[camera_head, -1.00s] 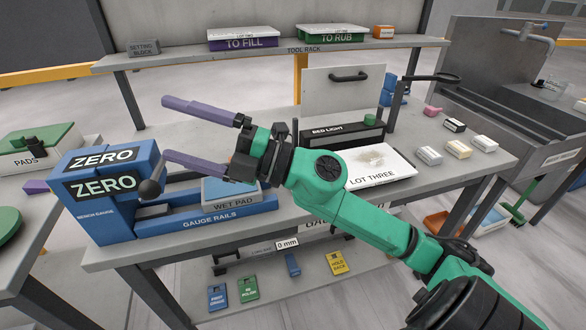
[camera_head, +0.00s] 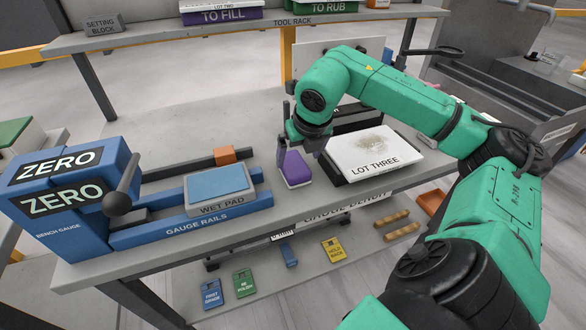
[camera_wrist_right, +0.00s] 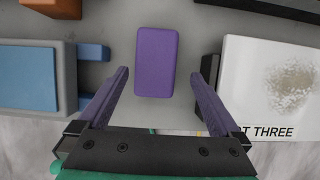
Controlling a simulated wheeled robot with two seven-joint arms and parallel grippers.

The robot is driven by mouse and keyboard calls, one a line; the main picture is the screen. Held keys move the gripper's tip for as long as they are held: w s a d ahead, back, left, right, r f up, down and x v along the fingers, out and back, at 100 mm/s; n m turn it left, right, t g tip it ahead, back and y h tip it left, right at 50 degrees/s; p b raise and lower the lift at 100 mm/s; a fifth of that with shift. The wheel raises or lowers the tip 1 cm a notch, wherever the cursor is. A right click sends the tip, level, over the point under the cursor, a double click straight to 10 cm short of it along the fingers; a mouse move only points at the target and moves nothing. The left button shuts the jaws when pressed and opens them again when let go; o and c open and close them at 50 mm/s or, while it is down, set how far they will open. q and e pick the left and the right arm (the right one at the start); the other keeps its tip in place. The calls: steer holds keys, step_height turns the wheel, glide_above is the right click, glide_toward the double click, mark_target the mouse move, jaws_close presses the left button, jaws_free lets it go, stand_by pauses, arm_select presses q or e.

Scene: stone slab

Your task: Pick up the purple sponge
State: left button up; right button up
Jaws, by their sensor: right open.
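The purple sponge (camera_head: 295,170) lies on the stone-grey bench top, between the gauge rails and the white LOT THREE slab. In the right wrist view the sponge (camera_wrist_right: 156,62) is a rounded purple block, long side pointing away from me. My right gripper (camera_head: 302,150) is over the sponge, pointing down, and partly hides it in the head view. In the right wrist view its two purple fingers (camera_wrist_right: 158,84) are open, one on each side of the sponge's near end, with gaps to it. My left gripper is not in view.
The blue bench gauge with its rails (camera_head: 185,235) and the wet pad (camera_head: 222,188) stand left of the sponge. The LOT THREE slab (camera_head: 368,150) lies close on the right. An orange block (camera_head: 225,154) sits behind the pad. The tool rack (camera_head: 200,32) runs along the back.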

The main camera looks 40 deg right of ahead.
mark_target(293, 163)
steer(key=x, duration=0.1)
steer(key=p+x, duration=0.1)
steer(key=x, duration=0.2)
steer(key=shift+w+a, duration=0.2)
steer(key=shift+w, duration=0.25)
steer(key=shift+w+d+f, duration=0.1)
steer(key=shift+w+f, duration=0.05)
steer(key=shift+f, duration=0.15)
steer(key=shift+f, duration=0.2)
steer(key=c, duration=1.3)
